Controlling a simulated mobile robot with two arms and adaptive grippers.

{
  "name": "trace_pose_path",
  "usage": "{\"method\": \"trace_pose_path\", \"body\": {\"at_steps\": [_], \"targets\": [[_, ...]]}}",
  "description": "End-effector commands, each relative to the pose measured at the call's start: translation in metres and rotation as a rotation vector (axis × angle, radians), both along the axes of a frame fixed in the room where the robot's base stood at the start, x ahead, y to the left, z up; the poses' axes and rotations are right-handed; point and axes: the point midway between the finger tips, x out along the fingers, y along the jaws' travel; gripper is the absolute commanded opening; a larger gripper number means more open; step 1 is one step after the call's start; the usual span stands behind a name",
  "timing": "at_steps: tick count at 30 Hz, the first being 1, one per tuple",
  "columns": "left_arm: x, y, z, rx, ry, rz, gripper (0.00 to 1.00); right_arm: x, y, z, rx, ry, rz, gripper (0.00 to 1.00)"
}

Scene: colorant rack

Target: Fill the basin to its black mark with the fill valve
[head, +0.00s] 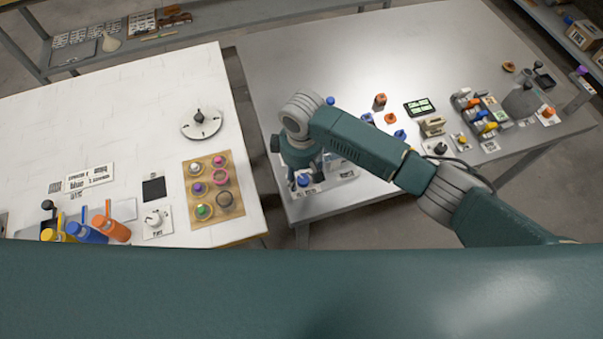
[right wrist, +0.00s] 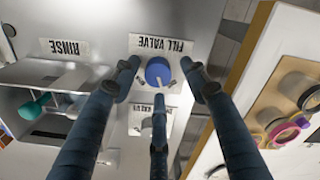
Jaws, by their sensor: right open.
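The fill valve's blue knob (right wrist: 158,72) shows in the right wrist view beside a label reading FILL VALVE (right wrist: 160,47). In the head view the knob (head: 304,180) is near the left front corner of the grey table. My right gripper (right wrist: 160,80) is open, pointing down, with its fingers spread around the knob; contact cannot be told. It also shows in the head view (head: 304,170). A grey box-like vessel (right wrist: 60,76) by the RINSE label may be the basin; my arm partly hides this area in the head view. I cannot make out a black mark or water level. My left gripper is out of view.
The white table (head: 110,110) is to the left across a narrow gap. It bears a wooden tray (head: 212,176) of coloured pots and several bottles (head: 88,232). Small items, including a black-framed panel (head: 419,107), stand on the grey table (head: 380,60); its back is clear.

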Motion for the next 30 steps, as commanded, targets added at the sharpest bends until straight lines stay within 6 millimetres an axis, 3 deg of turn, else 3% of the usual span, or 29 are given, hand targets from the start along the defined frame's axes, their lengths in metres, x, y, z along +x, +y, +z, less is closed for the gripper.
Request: {"method": "trace_pose_path", "body": {"at_steps": [5, 18, 24, 30], "targets": [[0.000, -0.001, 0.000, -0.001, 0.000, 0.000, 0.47, 0.001, 0.000, 0.017, 0.002, -0.001, 0.001, 0.45], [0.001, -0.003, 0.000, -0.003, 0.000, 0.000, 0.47, 0.001, 0.002, 0.104, 0.003, -0.003, 0.002, 0.45], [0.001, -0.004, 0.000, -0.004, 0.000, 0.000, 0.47, 0.001, 0.002, 0.119, 0.001, -0.001, 0.001, 0.45], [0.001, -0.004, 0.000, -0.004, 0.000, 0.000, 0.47, 0.001, 0.002, 0.120, 0.001, -0.001, 0.001, 0.45]]}}
